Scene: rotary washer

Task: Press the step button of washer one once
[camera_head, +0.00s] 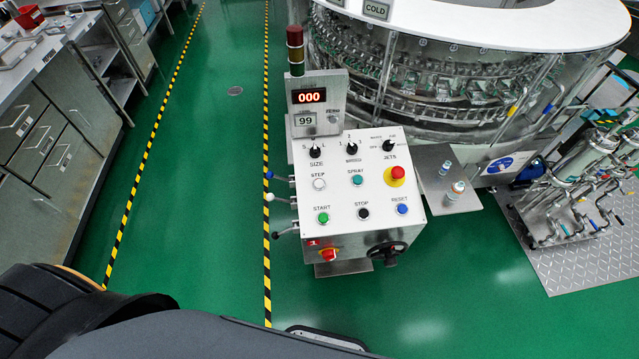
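A white control panel (338,203) stands on a pedestal in front of the large round washer (420,75). Its step button (319,184) is a white round button at the left of the panel, under the label STEP. A green start button (323,218) is below it and a teal spray button (357,180) is to its right. The display (309,96) above the panel reads 000. Nothing covers the step button. A dark part of my own body fills the bottom left. Neither gripper shows in this view.
A red emergency knob (397,174) is on the panel's right. Levers (281,231) stick out from its left side, and a handwheel (387,251) is on its front. A side shelf (446,179) holds small bottles. Green floor in front is clear. Steel cabinets (50,130) stand at the left.

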